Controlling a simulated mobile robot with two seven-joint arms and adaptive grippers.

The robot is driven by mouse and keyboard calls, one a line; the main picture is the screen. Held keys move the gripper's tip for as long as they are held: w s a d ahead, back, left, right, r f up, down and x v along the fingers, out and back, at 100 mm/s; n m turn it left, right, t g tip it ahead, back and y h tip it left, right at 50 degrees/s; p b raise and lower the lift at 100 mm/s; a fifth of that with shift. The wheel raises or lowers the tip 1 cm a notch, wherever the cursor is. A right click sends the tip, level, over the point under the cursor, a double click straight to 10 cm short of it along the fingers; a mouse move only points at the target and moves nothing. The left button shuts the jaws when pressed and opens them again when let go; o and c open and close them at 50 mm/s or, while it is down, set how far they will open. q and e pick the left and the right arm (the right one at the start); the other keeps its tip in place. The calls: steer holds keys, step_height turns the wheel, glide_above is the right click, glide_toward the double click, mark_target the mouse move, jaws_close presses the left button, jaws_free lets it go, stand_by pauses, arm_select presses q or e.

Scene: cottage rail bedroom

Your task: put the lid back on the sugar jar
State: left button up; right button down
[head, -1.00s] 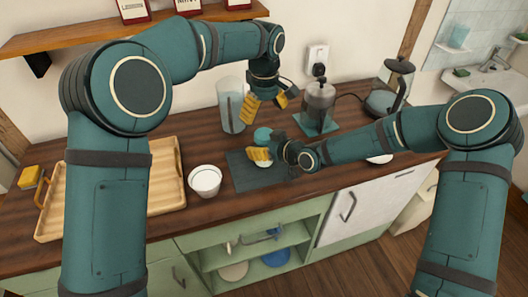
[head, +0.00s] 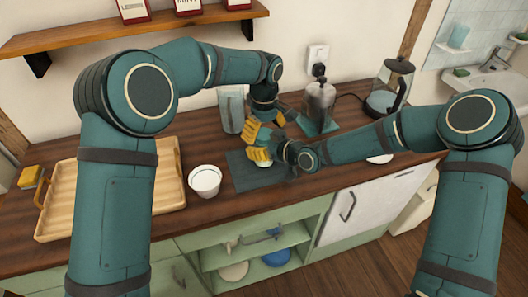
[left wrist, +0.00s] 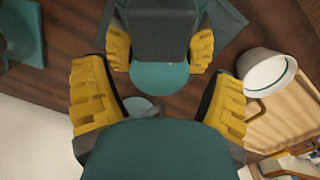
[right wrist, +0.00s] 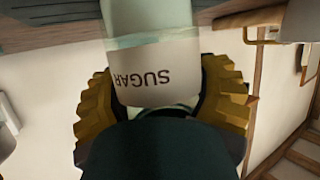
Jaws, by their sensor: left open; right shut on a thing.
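The white jar (right wrist: 158,75), labelled SUGAR, is between the fingers of my right gripper (right wrist: 163,100), which is shut on it at the mat. In the left wrist view a round teal lid (left wrist: 160,77) shows between the right gripper's yellow fingers and covers the place of the jar's mouth. I cannot tell whether it is fully seated. My left gripper (left wrist: 158,100) is open, pointing down, close above and around the lid, with no clear grip on it. In the head view the two grippers nearly meet and mostly hide jar and lid.
A white bowl (head: 205,181) stands left of the dark mat (head: 240,178), with a wooden tray (head: 172,190) farther left. A clear pitcher (head: 231,110) stands close behind left. A grinder (head: 319,100) and a glass coffee pot (head: 382,103) stand at the back right.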

arm_select(q)
steer(key=shift+f, duration=0.45)
steer(key=c, duration=1.3)
steer(key=shift+m, duration=1.7)
steer(key=o, duration=1.2)
